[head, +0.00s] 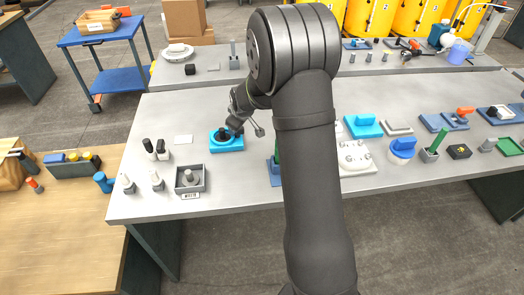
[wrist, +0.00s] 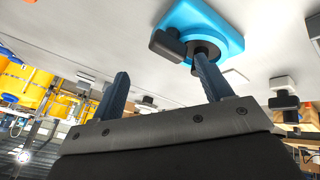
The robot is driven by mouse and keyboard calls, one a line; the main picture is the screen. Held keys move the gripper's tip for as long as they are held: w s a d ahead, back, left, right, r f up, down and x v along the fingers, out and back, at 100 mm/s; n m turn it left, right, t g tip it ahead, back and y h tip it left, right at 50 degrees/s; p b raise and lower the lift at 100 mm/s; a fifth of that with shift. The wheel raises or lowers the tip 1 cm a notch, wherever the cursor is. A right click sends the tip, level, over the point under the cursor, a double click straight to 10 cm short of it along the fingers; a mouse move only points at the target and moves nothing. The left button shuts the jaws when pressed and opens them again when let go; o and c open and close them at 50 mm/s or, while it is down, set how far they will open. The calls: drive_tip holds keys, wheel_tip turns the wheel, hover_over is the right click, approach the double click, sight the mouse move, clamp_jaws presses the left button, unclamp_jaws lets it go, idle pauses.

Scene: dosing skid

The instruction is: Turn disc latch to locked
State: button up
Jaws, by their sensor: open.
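The disc latch is a bright blue block with a dark round disc on top; its blue base (head: 228,146) sits on the grey bench, left of my arm. In the wrist view the blue base (wrist: 222,22) is at the upper middle, with a dark tab (wrist: 166,46) sticking out beside the dark disc. My gripper (head: 236,126) is at the latch in the head view and partly covers the disc. In the wrist view my gripper (wrist: 161,66) is open with nothing between its fingers. One fingertip overlaps the disc in view; contact cannot be told.
A green-handled part (head: 277,147) is to the right, partly behind my arm. Bare bench lies between them.

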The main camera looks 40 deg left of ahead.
drive_tip(key=s+d+f+m+t+y, duration=0.1)
drive_tip(key=s+d+m+t+y, duration=0.3)
drive_tip(key=s+d+m, duration=0.6)
drive_tip(key=w+d+r+n+g+y, duration=0.1)
drive_tip(key=w+d+r+n, duration=0.1)
drive_tip(key=d, duration=0.3)
drive_tip(key=shift+d+r+n, duration=0.3)
drive_tip(key=shift+w, duration=0.1)
idle(0.3)
drive_tip(key=w+a+f+n+g+h, duration=0.1)
drive_tip(key=w+a+n, duration=0.1)
drive_tip(key=a, duration=0.4)
drive_tip(key=w+a+f+n+g+h, duration=0.1)
drive_tip(key=w+a+f+n+h, duration=0.1)
drive_tip(key=a, duration=0.4)
drive_tip(key=shift+w+a+f+n, duration=0.15)
drive_tip(key=shift+w+a+n, duration=0.15)
drive_tip(key=shift+w+n, duration=0.35)
